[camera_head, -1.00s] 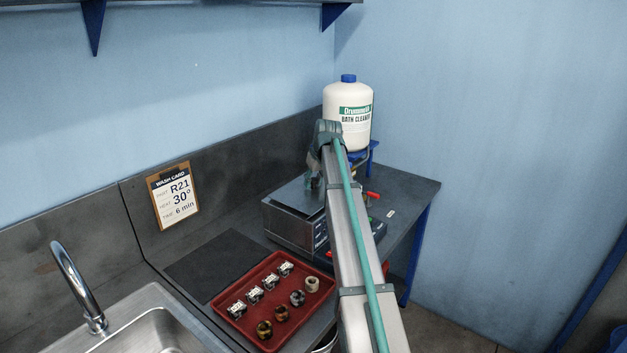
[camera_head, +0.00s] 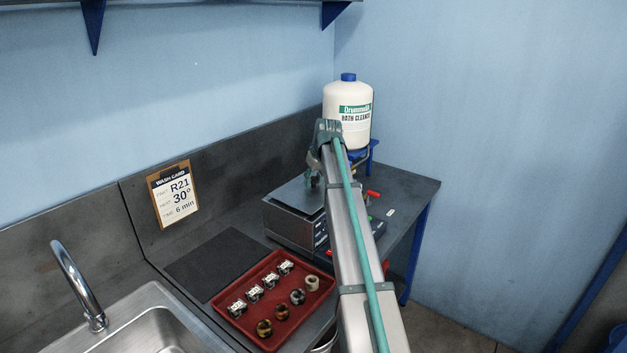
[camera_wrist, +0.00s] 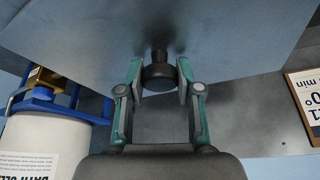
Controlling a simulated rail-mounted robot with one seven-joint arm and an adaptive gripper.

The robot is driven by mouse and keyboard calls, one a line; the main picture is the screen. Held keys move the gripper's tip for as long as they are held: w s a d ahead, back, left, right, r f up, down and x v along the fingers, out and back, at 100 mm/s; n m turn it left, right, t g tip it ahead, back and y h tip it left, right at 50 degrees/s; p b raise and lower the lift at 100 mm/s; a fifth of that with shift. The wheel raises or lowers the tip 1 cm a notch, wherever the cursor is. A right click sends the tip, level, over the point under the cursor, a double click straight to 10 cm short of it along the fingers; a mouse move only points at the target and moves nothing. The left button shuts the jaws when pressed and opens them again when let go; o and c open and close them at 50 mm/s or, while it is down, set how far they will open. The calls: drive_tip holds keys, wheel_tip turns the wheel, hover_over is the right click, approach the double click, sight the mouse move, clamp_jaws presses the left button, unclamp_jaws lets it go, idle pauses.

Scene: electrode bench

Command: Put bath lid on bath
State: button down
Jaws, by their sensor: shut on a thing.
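The bath (camera_head: 290,225) is a grey metal box with a control panel on the bench, partly hidden behind my arm. A flat grey plate, which looks like the bath lid (camera_head: 298,196), shows at its top. In the wrist view the lid (camera_wrist: 90,40) is a broad grey sheet with a dark round knob (camera_wrist: 158,76). My gripper (camera_wrist: 159,85) has its two fingers on either side of the knob and is shut on it. In the head view my gripper is mostly hidden behind my arm. I cannot tell whether the lid touches the bath's rim all round.
A white cleaner bottle (camera_head: 348,118) stands on a blue stand behind the bath. A red tray (camera_head: 237,323) with several small parts lies in front, beside a dark mat (camera_head: 217,263). A sink (camera_head: 160,335) is at the left; a wash card (camera_head: 173,195) leans on the backsplash.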

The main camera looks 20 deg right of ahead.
drive_tip(key=shift+f, duration=0.5)
idle(0.5)
drive_tip(key=shift+c, duration=1.1)
unclamp_jaws()
drive_tip(key=shift+f, duration=0.1)
drive_tip(key=shift+r+p, duration=1.5)
drive_tip(key=shift+r, duration=2.05)
